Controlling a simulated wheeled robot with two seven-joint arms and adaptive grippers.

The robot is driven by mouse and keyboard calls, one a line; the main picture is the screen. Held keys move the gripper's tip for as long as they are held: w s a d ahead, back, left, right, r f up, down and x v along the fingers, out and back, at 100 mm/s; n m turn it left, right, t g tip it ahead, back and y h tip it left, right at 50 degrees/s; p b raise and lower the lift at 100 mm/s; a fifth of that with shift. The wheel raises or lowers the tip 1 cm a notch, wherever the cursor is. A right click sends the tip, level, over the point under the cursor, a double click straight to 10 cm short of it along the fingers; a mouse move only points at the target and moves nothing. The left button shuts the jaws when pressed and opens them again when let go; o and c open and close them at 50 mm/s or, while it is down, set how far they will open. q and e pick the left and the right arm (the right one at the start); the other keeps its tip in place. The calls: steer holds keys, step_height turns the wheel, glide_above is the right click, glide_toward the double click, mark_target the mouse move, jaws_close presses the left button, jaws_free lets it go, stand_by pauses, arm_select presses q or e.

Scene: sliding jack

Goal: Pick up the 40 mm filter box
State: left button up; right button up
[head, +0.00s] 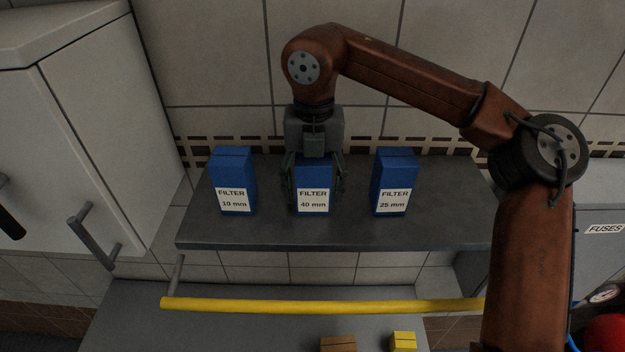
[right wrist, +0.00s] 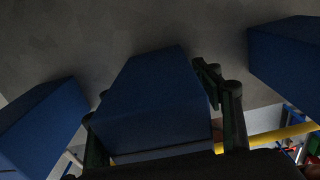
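The 40 mm filter box (head: 313,201) is blue with a white label reading "FILTER 40 mm". It stands upright on a grey shelf (head: 270,233), between two similar boxes. My right gripper (head: 315,186) reaches down from above, with one finger on each side of this box. In the right wrist view the box (right wrist: 152,100) lies between the fingers of the gripper (right wrist: 160,120). The fingers are close to its sides, but whether both press on it is not clear. The box appears to rest on the shelf. My left gripper is not in view.
The 10 mm filter box (head: 233,180) stands to the left and the 25 mm one (head: 394,182) to the right, with gaps between. A yellow bar (head: 320,304) runs below the shelf front. A pale cabinet (head: 95,120) is at left; a tiled wall is behind.

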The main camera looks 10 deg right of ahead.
steer(key=c, duration=1.1)
steer(key=shift+c, duration=0.3)
steer(key=shift+r, duration=0.1)
